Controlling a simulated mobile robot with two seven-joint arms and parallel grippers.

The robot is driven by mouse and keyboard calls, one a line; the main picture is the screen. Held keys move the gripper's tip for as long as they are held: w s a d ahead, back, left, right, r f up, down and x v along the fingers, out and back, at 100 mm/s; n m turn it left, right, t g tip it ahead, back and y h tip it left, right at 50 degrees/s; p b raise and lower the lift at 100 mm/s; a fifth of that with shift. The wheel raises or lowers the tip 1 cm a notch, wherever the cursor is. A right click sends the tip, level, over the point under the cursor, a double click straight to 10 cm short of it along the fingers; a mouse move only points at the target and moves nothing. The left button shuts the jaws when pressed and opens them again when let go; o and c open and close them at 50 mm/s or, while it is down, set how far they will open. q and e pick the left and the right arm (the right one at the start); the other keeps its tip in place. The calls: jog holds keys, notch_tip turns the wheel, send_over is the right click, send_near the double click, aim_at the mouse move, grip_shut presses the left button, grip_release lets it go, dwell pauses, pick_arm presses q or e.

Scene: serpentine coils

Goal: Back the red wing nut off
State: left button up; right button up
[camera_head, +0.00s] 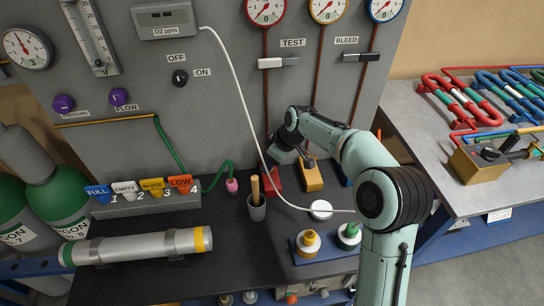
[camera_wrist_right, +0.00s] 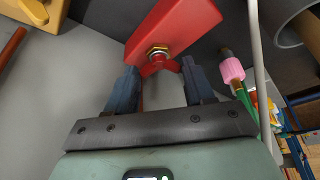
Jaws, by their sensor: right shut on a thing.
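The red wing nut (camera_wrist_right: 158,67) sits on a brass-coloured hex fitting (camera_wrist_right: 158,50) at the end of a red block (camera_wrist_right: 178,22) in the right wrist view. My right gripper (camera_wrist_right: 160,72) has its dark fingers on either side of the nut's wings and is shut on it. In the head view the red block (camera_head: 274,178) stands on the dark bench against the grey panel. My right gripper (camera_head: 280,156) is just above it there, and the nut is hidden. My left gripper is not in view.
A yellow block (camera_head: 312,176) stands close to the right of the red block. A cup (camera_head: 257,208) with a wooden handle and a pink-tipped green hose (camera_head: 231,184) are to its left. A white cable (camera_head: 243,100) hangs across the panel.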

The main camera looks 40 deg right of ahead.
jog(key=n+p, duration=0.1)
jog(key=n, duration=0.1)
jog(key=n+g+y+p, duration=0.1)
jog(key=n, duration=0.2)
jog(key=shift+w+d+f+p, duration=0.1)
jog(key=shift+d+p, duration=0.1)
jog(key=shift+p, duration=0.15)
jog(key=shift+n+y, duration=0.3)
jog(key=o, duration=1.1)
jog(key=shift+c, duration=0.2)
jog(key=shift+r, duration=0.2)
